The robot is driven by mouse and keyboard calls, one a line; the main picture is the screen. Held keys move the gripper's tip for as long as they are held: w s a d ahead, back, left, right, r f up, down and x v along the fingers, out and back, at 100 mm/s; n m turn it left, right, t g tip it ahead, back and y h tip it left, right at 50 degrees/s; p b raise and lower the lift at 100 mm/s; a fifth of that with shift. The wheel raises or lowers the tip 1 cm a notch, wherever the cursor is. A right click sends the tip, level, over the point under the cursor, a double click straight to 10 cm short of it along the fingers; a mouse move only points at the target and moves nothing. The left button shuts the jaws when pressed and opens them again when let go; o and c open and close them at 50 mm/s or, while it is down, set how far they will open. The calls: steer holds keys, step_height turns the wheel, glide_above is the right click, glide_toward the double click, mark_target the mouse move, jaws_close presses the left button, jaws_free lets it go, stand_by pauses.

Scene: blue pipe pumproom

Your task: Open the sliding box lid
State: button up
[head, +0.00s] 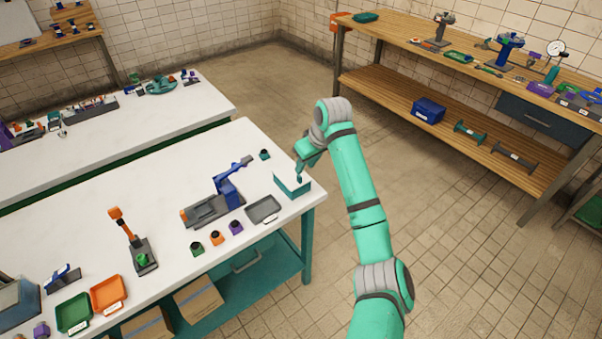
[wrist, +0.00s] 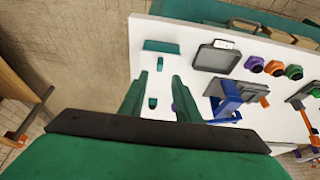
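A teal box (head: 291,187) sits at the near right corner of the white table. In the wrist view the box (wrist: 161,46) shows as a flat teal rectangle, with a small dark teal piece (wrist: 160,63) just beside it. I cannot make out the lid as a separate part. My gripper (head: 299,177) hangs over the box in the head view and partly covers it. In the wrist view my gripper (wrist: 159,79) has two green fingers spread apart, with nothing between their tips. Whether a finger touches the box cannot be told.
A grey tray (head: 263,209) lies close beside the box. A small teal block (head: 264,154) and a blue-armed device (head: 226,187) stand behind. Several coloured cups (head: 217,237) are to the left. Open floor (head: 440,240) lies right of the table.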

mark_target(300, 176)
steer(key=x, duration=0.7)
steer(key=shift+w+a+f, duration=0.15)
steer(key=shift+a+f, duration=0.05)
steer(key=shift+f, duration=0.15)
jaws_close()
